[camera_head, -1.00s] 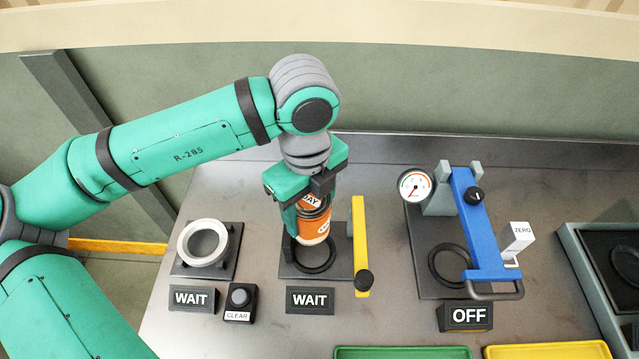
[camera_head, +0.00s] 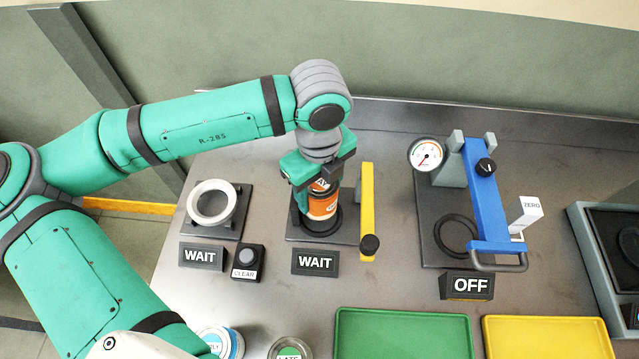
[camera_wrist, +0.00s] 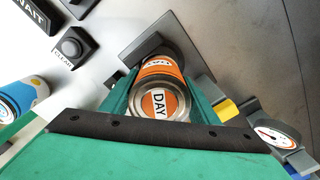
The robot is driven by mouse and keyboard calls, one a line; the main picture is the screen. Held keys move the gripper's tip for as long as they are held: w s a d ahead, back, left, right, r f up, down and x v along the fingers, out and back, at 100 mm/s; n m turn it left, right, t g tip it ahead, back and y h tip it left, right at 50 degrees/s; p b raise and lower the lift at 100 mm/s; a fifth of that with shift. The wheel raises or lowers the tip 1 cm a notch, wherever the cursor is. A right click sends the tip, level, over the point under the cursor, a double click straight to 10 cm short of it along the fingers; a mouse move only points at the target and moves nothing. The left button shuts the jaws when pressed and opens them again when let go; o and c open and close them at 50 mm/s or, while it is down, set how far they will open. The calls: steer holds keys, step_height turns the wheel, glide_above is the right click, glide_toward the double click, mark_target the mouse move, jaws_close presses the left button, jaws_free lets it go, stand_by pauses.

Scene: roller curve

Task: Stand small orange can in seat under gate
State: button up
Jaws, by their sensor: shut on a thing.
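The small orange can (camera_head: 322,207) is upright between the fingers of my gripper (camera_head: 318,200), low over the black ring seat (camera_head: 334,232) on the middle dark plate. Its lower end is at or just above the seat; I cannot tell whether it touches. In the wrist view the can (camera_wrist: 162,72) shows its "DAY" top, with green fingers on both sides. The yellow gate bar (camera_head: 367,207) with a black knob stands just right of the seat. A "WAIT" sign (camera_head: 315,262) is in front of the plate.
At left are a white ring fixture (camera_head: 213,204), another "WAIT" sign (camera_head: 203,256) and the CLEAR button (camera_head: 247,262). At right is a blue lever press (camera_head: 480,195) with a gauge. Green (camera_head: 345,346) and yellow (camera_head: 550,322) trays and two cans are at the front.

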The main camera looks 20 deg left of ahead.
step_height(320, 180, down, 2)
steer(key=shift+s+d+f, duration=0.1)
steer(key=shift+s+d, duration=0.05)
steer(key=shift+w+f, duration=0.3)
steer(key=shift+f, duration=0.15)
steer(key=shift+s+f, duration=0.15)
steer(key=shift+f, duration=0.7)
steer(key=shift+f, duration=0.1)
